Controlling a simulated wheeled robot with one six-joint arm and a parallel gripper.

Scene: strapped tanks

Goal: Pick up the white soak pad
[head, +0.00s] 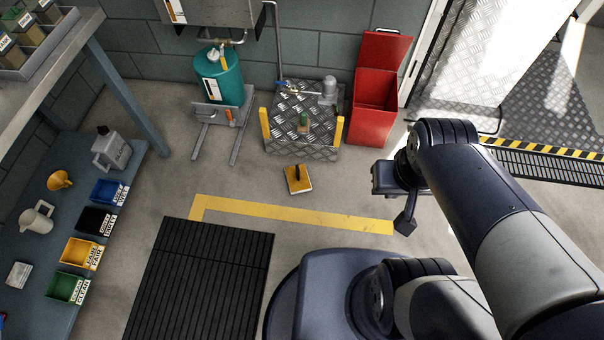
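A small white, flat, rectangular item (19,274) lies on the blue-grey bench at the lower left; it looks like the white soak pad, but it is too small to be sure. My gripper (405,222) is at the end of my arm, right of the picture's middle, above the floor and far to the right of the bench.
The bench (118,190) also carries a grey jug (38,218), yellow funnel (60,180), grey can (111,150) and several coloured bins. A yellow block with a black handle (298,178) lies on the floor. A teal tank (219,80) and red bin (374,105) stand behind.

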